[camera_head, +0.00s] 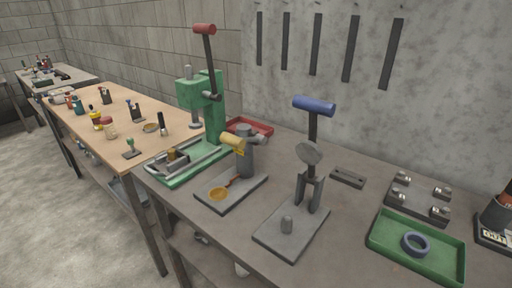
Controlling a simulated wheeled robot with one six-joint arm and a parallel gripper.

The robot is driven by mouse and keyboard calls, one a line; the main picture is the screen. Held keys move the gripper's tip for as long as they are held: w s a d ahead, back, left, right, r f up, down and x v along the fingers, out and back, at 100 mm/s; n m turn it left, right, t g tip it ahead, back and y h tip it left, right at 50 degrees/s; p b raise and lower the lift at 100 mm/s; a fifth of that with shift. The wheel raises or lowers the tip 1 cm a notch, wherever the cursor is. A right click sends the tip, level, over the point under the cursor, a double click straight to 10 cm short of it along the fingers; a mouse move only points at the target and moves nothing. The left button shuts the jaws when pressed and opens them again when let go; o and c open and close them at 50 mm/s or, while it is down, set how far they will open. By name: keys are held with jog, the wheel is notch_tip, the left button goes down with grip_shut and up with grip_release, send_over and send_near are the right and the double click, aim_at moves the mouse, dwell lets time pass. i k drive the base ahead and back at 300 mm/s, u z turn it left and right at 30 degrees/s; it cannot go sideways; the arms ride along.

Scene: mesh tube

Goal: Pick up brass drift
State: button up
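I cannot pick out the brass drift for certain. A small brass-coloured piece (172,155) stands by grey blocks on the base of the green press (214,110). A larger yellow-brass cylinder (232,145) lies sideways at the head of a grey post tool, left of the middle of the grey bench. A shallow brass-coloured cup (218,194) sits on that tool's plate. These pieces are small in the picture and their exact shapes are unclear. My gripper is not in view.
A cluttered wooden bench (100,97) stands left. Floor (55,220) is open at lower left.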

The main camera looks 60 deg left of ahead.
aim_at(171, 153)
jog(key=u, duration=4.85)
jog(key=i, duration=1.2)
jog(key=z, duration=3.35)
